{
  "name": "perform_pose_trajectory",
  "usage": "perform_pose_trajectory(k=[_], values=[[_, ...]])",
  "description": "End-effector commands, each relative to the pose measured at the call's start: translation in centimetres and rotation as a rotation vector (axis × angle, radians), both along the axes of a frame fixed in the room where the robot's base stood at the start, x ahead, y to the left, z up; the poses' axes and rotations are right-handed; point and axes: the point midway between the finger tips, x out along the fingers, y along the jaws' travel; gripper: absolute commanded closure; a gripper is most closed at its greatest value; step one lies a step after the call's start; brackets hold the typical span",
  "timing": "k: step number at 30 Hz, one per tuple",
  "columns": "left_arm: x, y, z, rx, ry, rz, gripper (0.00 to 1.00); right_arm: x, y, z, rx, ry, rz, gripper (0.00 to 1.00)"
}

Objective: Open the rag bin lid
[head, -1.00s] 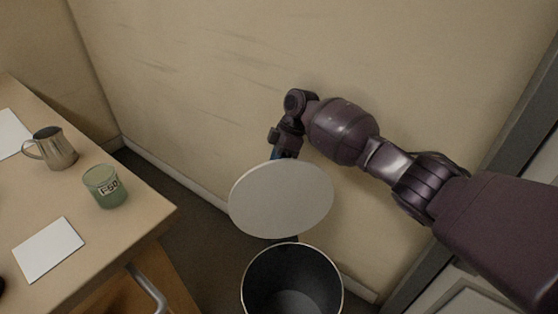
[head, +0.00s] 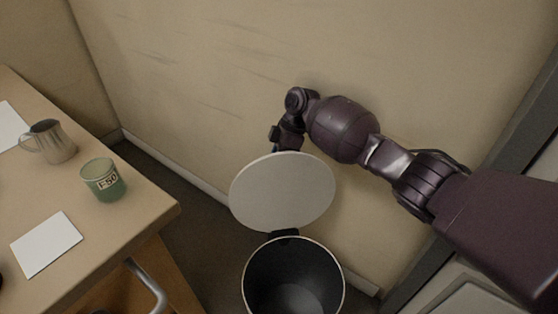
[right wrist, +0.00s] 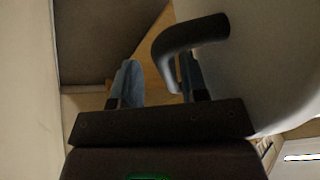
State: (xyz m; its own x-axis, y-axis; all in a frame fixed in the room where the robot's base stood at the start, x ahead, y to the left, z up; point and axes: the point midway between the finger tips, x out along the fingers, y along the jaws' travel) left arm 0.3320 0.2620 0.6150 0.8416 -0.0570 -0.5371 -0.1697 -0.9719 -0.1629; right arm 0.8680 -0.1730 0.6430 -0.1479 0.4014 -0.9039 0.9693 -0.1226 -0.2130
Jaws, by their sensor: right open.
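The rag bin (head: 250,285) stands on the floor near the wall, its dark inside showing. Its pale round lid (head: 282,192) is raised and tipped back, joined to the bin by a dark hinge at the rear rim. My right arm reaches in from the right, and its gripper is hidden behind the lid in the head view. In the right wrist view my right gripper (right wrist: 158,78) is open. The dark curved lid handle (right wrist: 188,45) overlaps the right-hand finger; I cannot tell whether they touch. My left gripper is not in view.
A wooden bench (head: 130,205) stands at left with a metal mug (head: 52,142), a green cup (head: 104,180) and a white sheet (head: 47,244). The wall (head: 200,80) is close behind the lid and arm. A grey door frame (head: 500,140) is at right.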

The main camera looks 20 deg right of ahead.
Motion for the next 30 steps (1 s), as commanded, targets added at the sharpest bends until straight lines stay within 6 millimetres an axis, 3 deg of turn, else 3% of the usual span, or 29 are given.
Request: perform_pose_trajectory(k=[5,24,30], values=[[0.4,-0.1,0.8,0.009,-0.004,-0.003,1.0,0.2,0.0,2.6,0.001,-0.009,0.0,0.6],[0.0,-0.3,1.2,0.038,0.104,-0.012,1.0,0.1,0.1,15.6,0.001,-0.012,0.001,0.6],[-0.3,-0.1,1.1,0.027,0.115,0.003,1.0,0.0,0.1,18.5,0.0,-0.007,0.001,0.6]])
